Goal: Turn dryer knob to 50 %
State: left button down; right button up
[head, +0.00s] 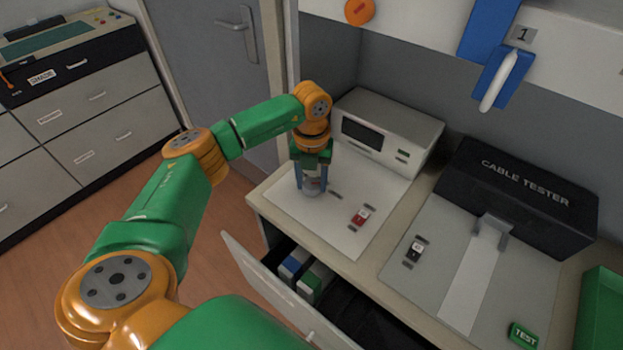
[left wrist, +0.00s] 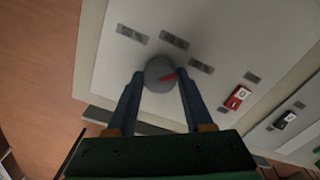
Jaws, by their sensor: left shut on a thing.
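The dryer knob (left wrist: 157,76) is a round grey dial with a red pointer mark, set on the light panel. In the left wrist view its red mark points to the right. My left gripper (left wrist: 160,85) comes down over it with one blue finger on each side, shut on the knob. In the head view the left gripper (head: 312,188) points down at the knob (head: 312,187), which the fingers partly cover. Small dark labels (left wrist: 174,41) sit around the knob; their text is too small to read. My right gripper is not in view.
A red switch (head: 361,216) sits on the same panel (head: 350,182), in front of a grey box with a dark screen (head: 362,133). A black cable tester (head: 525,190) stands to the right. An open drawer (head: 270,285) holding boxes juts out below the counter.

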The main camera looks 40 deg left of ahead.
pick_arm(q)
jog(key=n+p, duration=0.1)
jog(key=n, duration=0.4)
jog(key=shift+r+n, duration=0.1)
jog(key=shift+n, duration=0.2)
jog(key=n+p, duration=0.1)
jog(key=n, duration=0.4)
jog(key=shift+p, duration=0.35)
jog(key=n+p, duration=0.2)
jog(key=n, duration=0.3)
jog(key=shift+w+n, duration=0.1)
jog(key=shift+n, duration=0.3)
jog(key=shift+n+p, duration=1.15)
jog(key=shift+n, duration=1.05)
jog(key=shift+c, duration=1.4)
grip_release()
